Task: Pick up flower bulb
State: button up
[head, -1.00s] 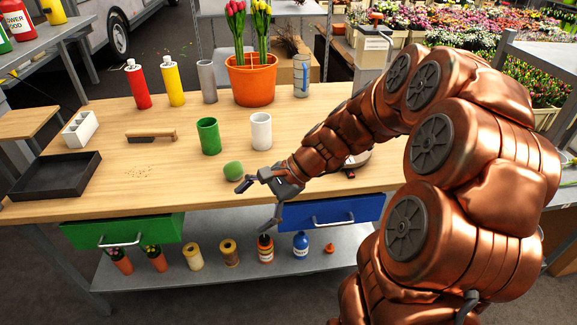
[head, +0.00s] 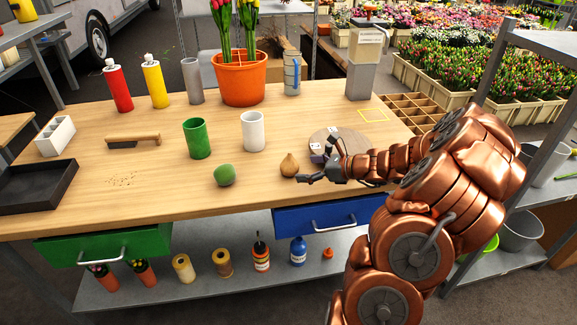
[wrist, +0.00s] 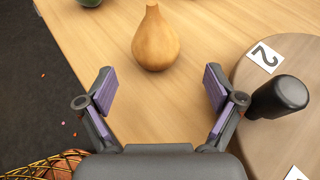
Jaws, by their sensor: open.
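The flower bulb (head: 290,164) is tan, round-bodied with a narrow pointed top. It stands upright on the wooden table near the front edge, right of a green ball. My gripper (head: 309,168) is just to its right, fingers pointing at it. In the wrist view the bulb (wrist: 155,40) lies ahead of the open fingertips, roughly centred, not between them. My gripper (wrist: 160,85) is open and empty, with purple pads on both fingers.
A round wooden disc (wrist: 290,60) with number cards and a dark knob stands right by my right finger. The green ball (head: 224,175), white cup (head: 253,132) and green cup (head: 197,138) stand to the left. The table's front edge is close.

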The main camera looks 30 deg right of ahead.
aim_at(293, 168)
jog(key=x, duration=0.4)
jog(key=shift+w+a, duration=0.2)
jog(key=shift+a, duration=0.3)
jog(key=shift+w+a+f, duration=0.2)
jog(key=shift+w, duration=0.3)
jog(key=c, duration=1.3)
jog(key=shift+r, duration=0.1)
